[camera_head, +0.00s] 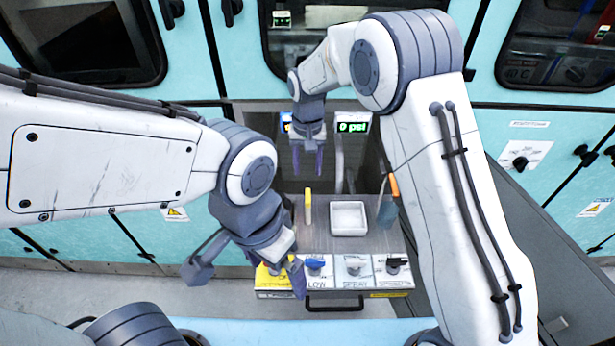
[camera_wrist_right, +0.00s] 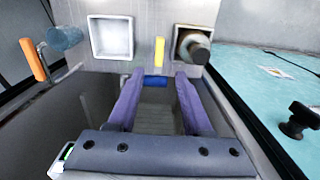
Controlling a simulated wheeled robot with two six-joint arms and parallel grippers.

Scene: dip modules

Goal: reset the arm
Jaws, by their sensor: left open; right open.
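My right gripper (camera_head: 308,165) hangs over the dark recess behind the grey work surface in the head view. Its two purple fingers stand apart with nothing held, and the wrist view shows the same open jaws (camera_wrist_right: 158,90). My left gripper (camera_head: 285,278) is lower, in front of the work surface's left part, overlapping the yellow panel section in the picture. It is open and I see nothing in it. Contact with the panel cannot be told. My right arm (camera_head: 455,190) covers part of the right side.
A white square tray (camera_head: 348,232) and a yellow upright piece (camera_head: 308,207) are on the grey surface (camera_head: 385,243). An orange-handled item (camera_head: 394,186) is at its right. A front panel has a blue knob (camera_head: 315,263) and black knobs. A display (camera_head: 353,127) reads 0 psi.

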